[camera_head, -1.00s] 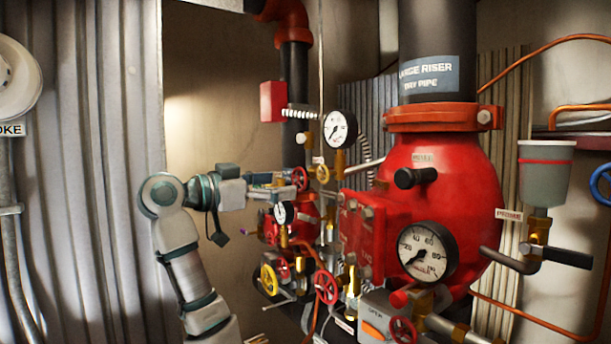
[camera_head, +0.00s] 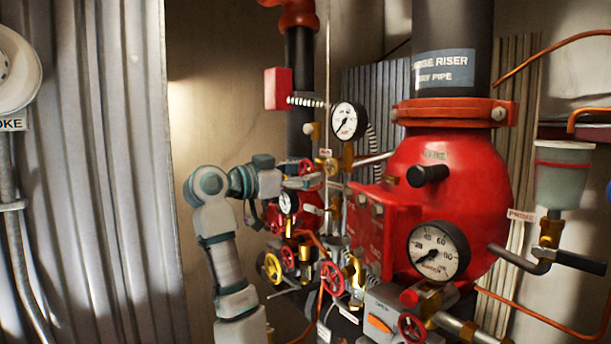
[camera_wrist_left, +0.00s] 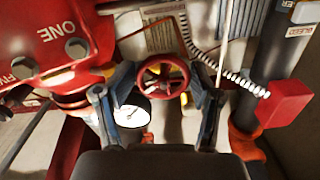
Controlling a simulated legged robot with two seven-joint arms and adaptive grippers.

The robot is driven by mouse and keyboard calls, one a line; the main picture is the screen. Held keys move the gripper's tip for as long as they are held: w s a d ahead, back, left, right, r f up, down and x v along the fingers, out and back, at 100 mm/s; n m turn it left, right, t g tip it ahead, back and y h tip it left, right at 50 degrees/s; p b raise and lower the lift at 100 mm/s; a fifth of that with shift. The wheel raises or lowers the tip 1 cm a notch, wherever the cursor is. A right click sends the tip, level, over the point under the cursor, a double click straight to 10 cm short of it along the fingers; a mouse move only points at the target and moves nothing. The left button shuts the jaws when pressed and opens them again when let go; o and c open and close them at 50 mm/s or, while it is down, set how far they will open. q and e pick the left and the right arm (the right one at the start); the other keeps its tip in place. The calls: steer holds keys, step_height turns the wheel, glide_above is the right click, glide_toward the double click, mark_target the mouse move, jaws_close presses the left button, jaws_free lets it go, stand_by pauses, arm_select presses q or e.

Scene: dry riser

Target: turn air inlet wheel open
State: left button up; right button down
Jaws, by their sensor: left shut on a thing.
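A small red handwheel (camera_head: 306,167) sits on the pipework left of the big red valve body, in the head view. In the left wrist view the red wheel (camera_wrist_left: 163,78) lies between the two blue-grey fingers of my left gripper (camera_wrist_left: 165,85). My left gripper (camera_head: 304,183) reaches it from the left in the head view and is shut on it. The fingers partly cover the wheel in the head view. I cannot read a label naming it. My right gripper is in neither view.
Close by are a small gauge (camera_head: 289,202), an upper gauge (camera_head: 348,121), a yellow wheel (camera_head: 272,267) and a lower red wheel (camera_head: 332,278). The large red valve (camera_head: 455,190) stands to the right. A red box (camera_head: 278,88) is above.

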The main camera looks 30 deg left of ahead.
arm_select(q)
steer(key=shift+a+f, duration=0.1)
steer(key=shift+f, duration=0.1)
steer(key=shift+c, duration=0.6)
steer(key=shift+a, duration=0.35)
steer(key=n, duration=0.7)
steer(key=n+b, duration=0.1)
steer(key=n, duration=0.7)
steer(key=d+n, duration=0.1)
steer(key=n, duration=0.6)
steer(key=shift+r+b, duration=0.2)
steer(key=shift+b, duration=0.15)
steer(key=n, duration=1)
steer(key=shift+a+r, duration=0.15)
steer(key=shift+r+n, duration=0.2)
steer(key=shift+n, duration=1.7)
steer(key=shift+c, duration=0.2)
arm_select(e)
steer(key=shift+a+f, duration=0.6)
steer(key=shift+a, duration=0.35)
